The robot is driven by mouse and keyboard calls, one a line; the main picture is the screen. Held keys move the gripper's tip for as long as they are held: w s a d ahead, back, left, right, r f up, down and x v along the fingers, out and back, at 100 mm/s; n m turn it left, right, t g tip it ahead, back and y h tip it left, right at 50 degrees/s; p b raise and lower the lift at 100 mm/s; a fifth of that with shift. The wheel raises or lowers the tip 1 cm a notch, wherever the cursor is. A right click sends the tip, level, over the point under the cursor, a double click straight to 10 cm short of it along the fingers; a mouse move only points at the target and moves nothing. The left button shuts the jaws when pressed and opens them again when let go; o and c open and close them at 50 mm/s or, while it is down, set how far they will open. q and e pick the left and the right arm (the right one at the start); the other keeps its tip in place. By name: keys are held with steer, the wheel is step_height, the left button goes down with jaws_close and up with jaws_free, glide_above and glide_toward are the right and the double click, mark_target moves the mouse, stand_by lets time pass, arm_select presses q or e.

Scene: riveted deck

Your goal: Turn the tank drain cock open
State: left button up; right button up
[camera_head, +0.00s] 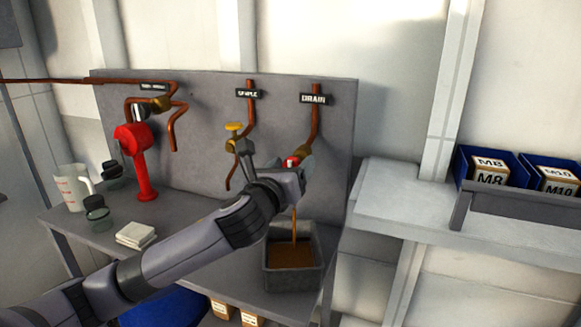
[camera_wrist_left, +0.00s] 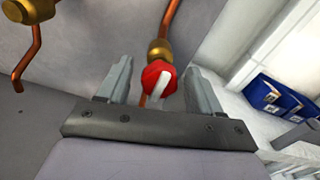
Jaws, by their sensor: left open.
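The drain cock has a red handle (camera_head: 291,162) on a copper pipe below the black DRAIN label (camera_head: 313,99). In the left wrist view, the red handle (camera_wrist_left: 160,74) with a pale lever sits between my fingers, below a brass fitting (camera_wrist_left: 159,50). My left gripper (camera_head: 296,168) is open around the handle, with a gap on each side; the wrist partly hides the cock in the head view. A thin brown line, apparently a stream of liquid (camera_head: 294,225), runs down into a grey tub (camera_head: 292,281) holding brown liquid. My right gripper is not in view.
A yellow-handled SAMPLE cock (camera_head: 234,128) is left of the drain. A red pump-like fitting (camera_head: 140,165), a measuring jug (camera_head: 73,187), dark jars (camera_head: 97,213) and white cloths (camera_head: 136,235) stand further left. Blue bins (camera_head: 498,184) are on the right shelf.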

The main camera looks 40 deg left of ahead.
arm_select(q)
steer(key=v, duration=0.7)
steer(key=shift+b, duration=0.35)
steer(key=shift+s+f, duration=0.1)
steer(key=shift+s, duration=0.05)
